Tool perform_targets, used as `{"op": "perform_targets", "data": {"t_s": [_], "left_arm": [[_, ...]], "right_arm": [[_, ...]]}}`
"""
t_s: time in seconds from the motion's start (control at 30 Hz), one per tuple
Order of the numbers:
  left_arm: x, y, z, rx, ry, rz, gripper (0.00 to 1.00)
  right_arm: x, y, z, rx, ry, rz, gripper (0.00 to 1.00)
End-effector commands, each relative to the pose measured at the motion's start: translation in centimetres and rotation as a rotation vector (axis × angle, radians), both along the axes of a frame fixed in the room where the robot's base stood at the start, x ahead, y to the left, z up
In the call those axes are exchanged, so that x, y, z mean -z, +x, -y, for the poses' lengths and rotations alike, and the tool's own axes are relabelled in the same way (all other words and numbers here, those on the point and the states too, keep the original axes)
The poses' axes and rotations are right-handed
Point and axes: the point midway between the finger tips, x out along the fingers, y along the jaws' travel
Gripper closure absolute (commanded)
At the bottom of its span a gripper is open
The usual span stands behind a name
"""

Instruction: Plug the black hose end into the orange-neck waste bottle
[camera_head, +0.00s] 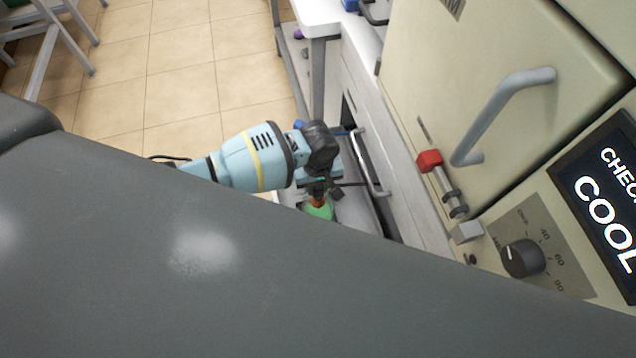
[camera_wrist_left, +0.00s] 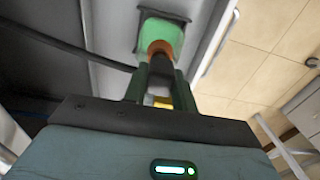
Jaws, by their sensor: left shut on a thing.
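The waste bottle (camera_head: 319,211) is green with an orange neck (camera_head: 316,200). It stands low beside the bench, partly hidden under my left gripper. In the left wrist view the green bottle (camera_wrist_left: 170,36) and its orange neck (camera_wrist_left: 160,47) are straight ahead of the fingers. My left gripper (camera_wrist_left: 160,92) is shut on the black hose end (camera_wrist_left: 161,66). The black end lines up with the orange neck and appears to meet it; I cannot tell how deep it sits. In the head view my left gripper (camera_head: 320,182) is just above the neck. My right gripper is not in view.
The cream machine (camera_head: 440,70) with a bar handle (camera_head: 505,105), red-capped fitting (camera_head: 430,161), black knob (camera_head: 523,258) and display stands at the right. A white bench (camera_head: 325,20) is behind. Tiled floor (camera_head: 180,80) lies open at left. A dark hose (camera_wrist_left: 70,45) crosses the wrist view.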

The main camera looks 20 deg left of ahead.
Motion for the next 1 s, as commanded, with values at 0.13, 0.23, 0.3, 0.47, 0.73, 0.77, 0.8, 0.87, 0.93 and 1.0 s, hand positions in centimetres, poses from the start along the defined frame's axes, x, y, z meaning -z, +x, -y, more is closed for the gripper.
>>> {"op": "perform_targets", "data": {"t_s": [0.13,0.23,0.3,0.47,0.73,0.77,0.8,0.87,0.93,1.0], "left_arm": [[0.12,0.00,0.02,0.000,0.000,0.000,0.95],[0.11,0.01,0.02,0.000,0.000,0.000,0.95],[0.10,0.02,0.02,0.000,0.000,0.000,0.95],[0.09,0.02,0.02,0.001,0.000,0.000,0.95],[0.42,-0.02,0.05,0.001,0.000,0.000,0.95],[0.48,-0.02,0.05,0.001,0.000,0.000,0.95],[0.58,-0.02,0.06,0.001,0.000,0.000,0.95],[0.71,-0.03,0.07,0.001,-0.001,-0.001,0.95],[0.85,-0.02,0.07,0.001,-0.001,-0.001,0.95],[1.00,-0.02,0.09,0.001,-0.001,-0.001,0.95]], "right_arm": [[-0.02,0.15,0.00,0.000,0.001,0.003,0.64],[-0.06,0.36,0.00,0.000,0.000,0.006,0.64],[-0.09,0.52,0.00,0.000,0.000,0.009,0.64],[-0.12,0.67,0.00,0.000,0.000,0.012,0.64],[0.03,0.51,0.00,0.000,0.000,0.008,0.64],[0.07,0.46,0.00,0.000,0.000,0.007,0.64],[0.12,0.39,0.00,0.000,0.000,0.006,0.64],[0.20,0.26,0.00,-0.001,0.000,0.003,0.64],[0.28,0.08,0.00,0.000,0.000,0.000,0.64],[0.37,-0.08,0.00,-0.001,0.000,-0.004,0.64]]}}
